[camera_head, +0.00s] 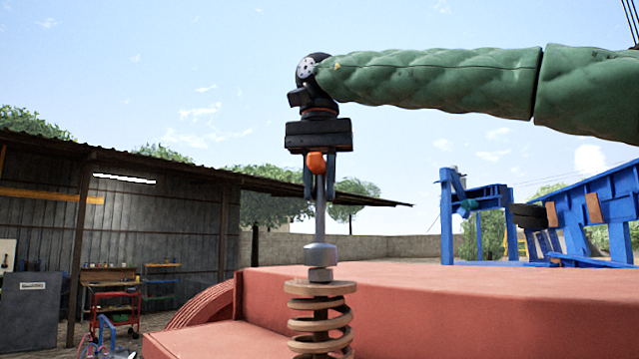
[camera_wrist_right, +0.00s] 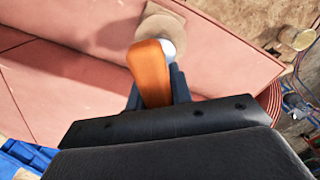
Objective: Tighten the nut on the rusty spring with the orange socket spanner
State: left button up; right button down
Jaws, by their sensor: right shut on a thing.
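The orange socket spanner (camera_head: 320,210) hangs upright from my right gripper (camera_head: 321,190). Its orange handle is between the fingers, and the handle also shows in the right wrist view (camera_wrist_right: 152,72). My right gripper (camera_wrist_right: 158,90) is shut on it, pointing down. The spanner's grey socket (camera_head: 320,255) is right above the nut (camera_head: 320,274) and appears to meet its top; I cannot tell how far it is over it. The nut sits on a round washer on top of the rusty spring (camera_head: 320,325), which stands upright. My left gripper is not in view.
The red crusher body (camera_head: 480,300) spreads behind and right of the spring. A blue steel frame (camera_head: 480,195) stands at the right rear. A shed (camera_head: 150,215) with a workbench and a red cart (camera_head: 118,310) is at the left. The air around my right arm is clear.

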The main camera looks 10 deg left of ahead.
jog(key=shift+r, duration=0.15)
jog(key=shift+r+p, duration=0.3)
jog(key=shift+r, duration=1.1)
